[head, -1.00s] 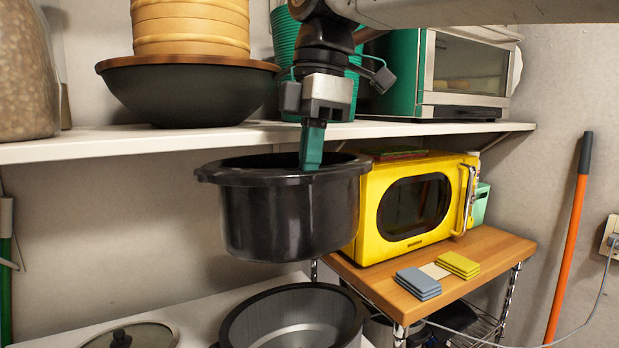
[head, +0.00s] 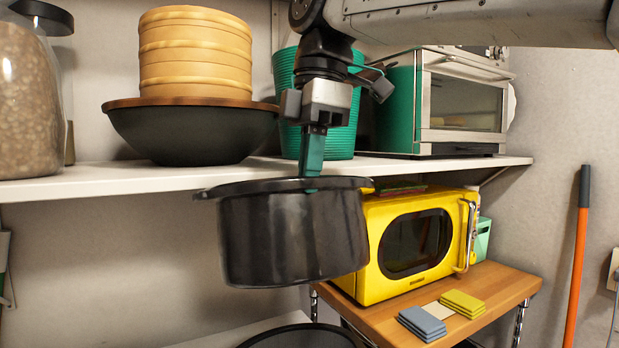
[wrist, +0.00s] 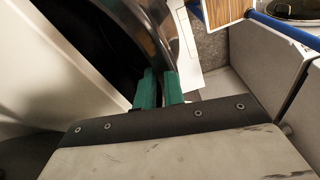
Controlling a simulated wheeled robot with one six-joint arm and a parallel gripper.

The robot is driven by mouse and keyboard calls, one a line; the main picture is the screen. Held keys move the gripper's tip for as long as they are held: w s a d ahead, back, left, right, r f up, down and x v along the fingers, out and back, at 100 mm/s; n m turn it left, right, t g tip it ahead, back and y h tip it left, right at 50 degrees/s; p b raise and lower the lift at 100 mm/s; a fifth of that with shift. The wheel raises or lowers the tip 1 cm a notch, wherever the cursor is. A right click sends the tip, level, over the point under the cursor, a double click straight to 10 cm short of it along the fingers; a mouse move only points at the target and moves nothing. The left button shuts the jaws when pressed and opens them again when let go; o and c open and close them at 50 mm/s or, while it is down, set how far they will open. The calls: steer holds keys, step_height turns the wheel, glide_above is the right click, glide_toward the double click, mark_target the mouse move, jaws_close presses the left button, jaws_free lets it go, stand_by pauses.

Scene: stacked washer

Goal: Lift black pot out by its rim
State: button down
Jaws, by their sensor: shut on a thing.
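The black pot (head: 290,240) hangs in the air in the head view, tilted slightly, just below the white shelf's front edge. My gripper (head: 311,172) is above it with green fingers pointing down, shut on the pot's rim. In the wrist view the green fingertips (wrist: 158,88) pinch the pot's wall (wrist: 150,30), one finger on each side. The pot's inside is mostly hidden in the head view and dark in the wrist view. A round dark vessel (head: 300,338) stands below the pot, cut off by the frame's bottom edge.
The white shelf (head: 100,182) holds a dark bowl (head: 190,135) with a steamer, green baskets (head: 340,127) and an oven (head: 460,105). A yellow microwave (head: 375,285) stands close right of the pot on a wooden table (head: 500,285). Wall space left of the pot is free.

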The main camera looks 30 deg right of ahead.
step_height(320, 180, up, 9)
stand_by(1.8)
stand_by(0.5)
